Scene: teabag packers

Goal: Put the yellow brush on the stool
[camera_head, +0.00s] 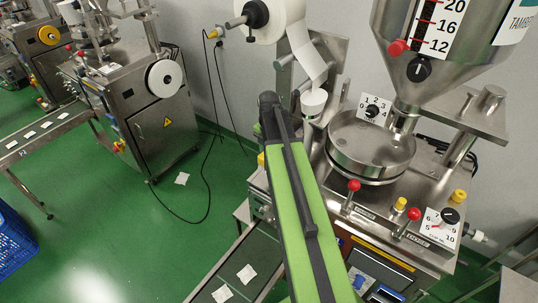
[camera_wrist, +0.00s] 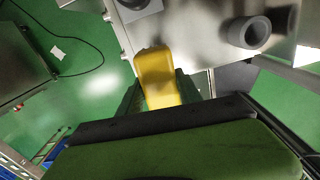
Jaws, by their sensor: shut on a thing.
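The yellow brush (camera_wrist: 157,72) shows in the wrist view as a yellow block held between dark green jaws. My gripper (camera_wrist: 160,92) is shut on it. The brush's far end lies close to a grey metal machine surface; I cannot tell whether they touch. In the head view my green arm hides the gripper, and I cannot tell whether a small yellow patch beside the arm is the brush. I cannot make out a stool in either view.
A steel packing machine (camera_head: 400,215) with a hopper (camera_head: 430,60) and red-knobbed levers stands at right. A conveyor (camera_head: 245,262) with teabags runs below my arm. Another machine (camera_head: 150,110) stands at left. A blue crate (camera_head: 12,240) is at the left edge. Green floor (camera_head: 120,225) between is mostly clear, with a black cable.

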